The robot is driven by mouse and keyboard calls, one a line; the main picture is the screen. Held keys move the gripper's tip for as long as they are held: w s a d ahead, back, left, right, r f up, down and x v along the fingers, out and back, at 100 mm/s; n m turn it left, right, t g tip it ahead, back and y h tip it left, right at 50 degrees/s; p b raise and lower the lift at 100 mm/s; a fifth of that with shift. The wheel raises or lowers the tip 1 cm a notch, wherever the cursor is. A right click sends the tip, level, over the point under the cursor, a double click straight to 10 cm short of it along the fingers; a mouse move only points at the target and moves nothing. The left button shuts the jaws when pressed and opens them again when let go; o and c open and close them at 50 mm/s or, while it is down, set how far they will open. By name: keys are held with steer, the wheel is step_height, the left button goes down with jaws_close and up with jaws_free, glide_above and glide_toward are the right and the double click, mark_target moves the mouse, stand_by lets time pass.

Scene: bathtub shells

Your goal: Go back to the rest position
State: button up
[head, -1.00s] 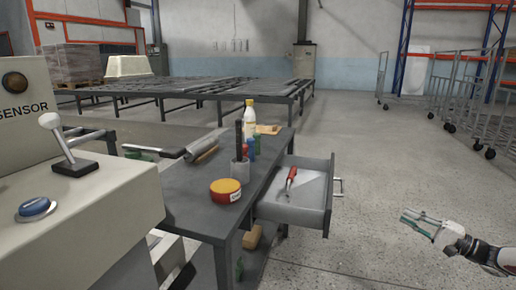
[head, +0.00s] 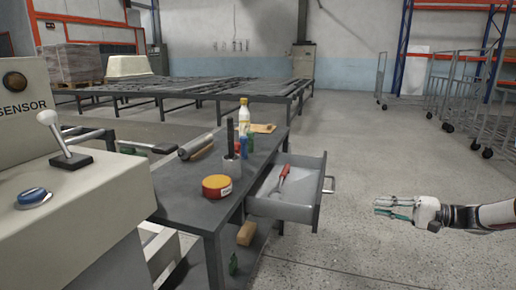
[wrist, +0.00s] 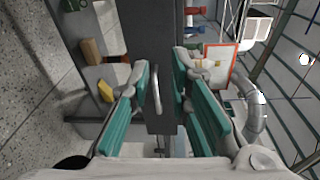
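My gripper (head: 388,207) is at the right in the head view, held over open floor to the right of the workbench and apart from the drawer. Its green-padded fingers are spread with nothing between them, and they also show parted in the wrist view (wrist: 160,105). The open drawer (head: 285,207) sticks out from the right side of the dark workbench (head: 190,200). A red-handled tool (head: 283,178) lies inside the drawer. In the wrist view the drawer front and handle (wrist: 155,90) appear beyond the fingers.
A control console (head: 100,190) with a lever stands at the left. Wire carts (head: 470,120) stand at the back right. The floor around my arm is clear.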

steer(key=s+a+r+n+g+h, duration=0.2)
steer(key=s+a+r+g+h, duration=0.3)
steer(key=s+a, duration=0.5)
steer(key=s+a+r+n+g+h, duration=0.35)
steer(key=s+a+r, duration=0.25)
steer(key=s+a, duration=0.4)
steer(key=s+d+t+h, duration=0.2)
steer(key=s+h, duration=0.5)
steer(key=s, duration=2.2)
step_height(320, 180, up, 34)
steer(key=t+p, duration=0.3)
steer(key=p, duration=3)
steer(key=shift+w+d+r, duration=0.15)
steer(key=shift+w+r, duration=0.1)
steer(key=shift+w+n+t, duration=0.1)
steer(key=shift+n+t, duration=0.15)
